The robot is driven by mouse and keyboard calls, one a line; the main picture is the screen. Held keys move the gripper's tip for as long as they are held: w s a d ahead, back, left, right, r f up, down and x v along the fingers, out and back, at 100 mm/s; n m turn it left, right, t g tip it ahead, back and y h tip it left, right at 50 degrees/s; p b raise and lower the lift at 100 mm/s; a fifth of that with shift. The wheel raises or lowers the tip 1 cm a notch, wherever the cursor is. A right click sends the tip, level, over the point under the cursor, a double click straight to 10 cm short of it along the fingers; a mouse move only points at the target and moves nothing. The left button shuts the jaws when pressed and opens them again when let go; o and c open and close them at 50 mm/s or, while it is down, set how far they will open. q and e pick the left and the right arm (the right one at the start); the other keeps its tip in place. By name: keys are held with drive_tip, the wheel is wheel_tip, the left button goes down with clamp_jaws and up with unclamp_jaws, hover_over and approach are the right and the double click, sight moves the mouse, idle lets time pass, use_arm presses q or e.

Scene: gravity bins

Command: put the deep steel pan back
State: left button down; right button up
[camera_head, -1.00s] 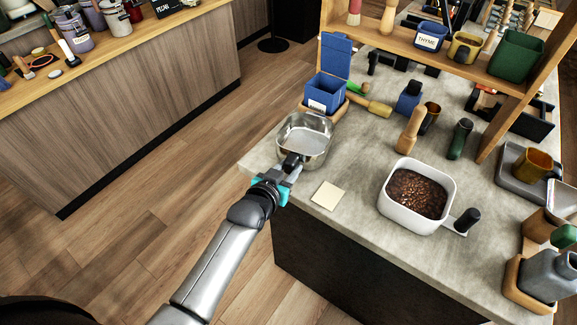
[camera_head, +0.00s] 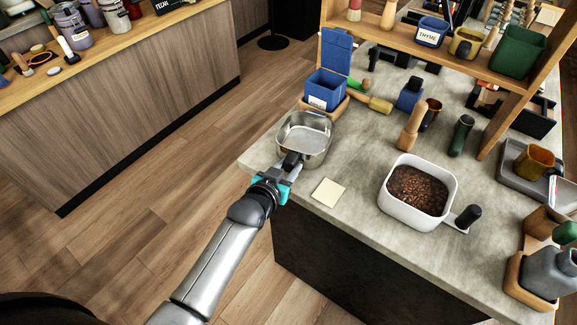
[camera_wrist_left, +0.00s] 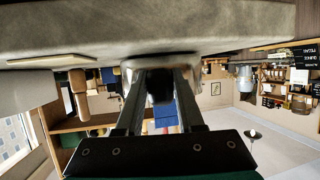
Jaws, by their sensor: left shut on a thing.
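The deep steel pan (camera_head: 304,139) is at the left front corner of the grey counter in the head view, upright and empty inside. My left gripper (camera_head: 290,163) is shut on its dark handle, at the pan's near side. In the left wrist view the dark handle (camera_wrist_left: 159,86) sits between the fingers, and a strip of the pan's metal (camera_wrist_left: 160,60) shows behind it. Whether the pan's base touches the counter is hard to tell. My right gripper is not in view.
A cream square card (camera_head: 328,192) lies right of the pan. A white container of brown granules (camera_head: 418,192) stands farther right. A blue open-lidded box (camera_head: 325,90) is just behind the pan. A wooden shelf (camera_head: 455,68) spans the back. Open floor lies left.

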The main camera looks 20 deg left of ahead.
use_arm(q)
drive_tip(key=shift+f, duration=0.1)
drive_tip(key=shift+c, duration=2.2)
unclamp_jaws()
drive_tip(key=shift+s, duration=0.1)
drive_tip(key=p+v, duration=0.3)
drive_tip(key=v, duration=1.2)
drive_tip(key=shift+a, duration=0.15)
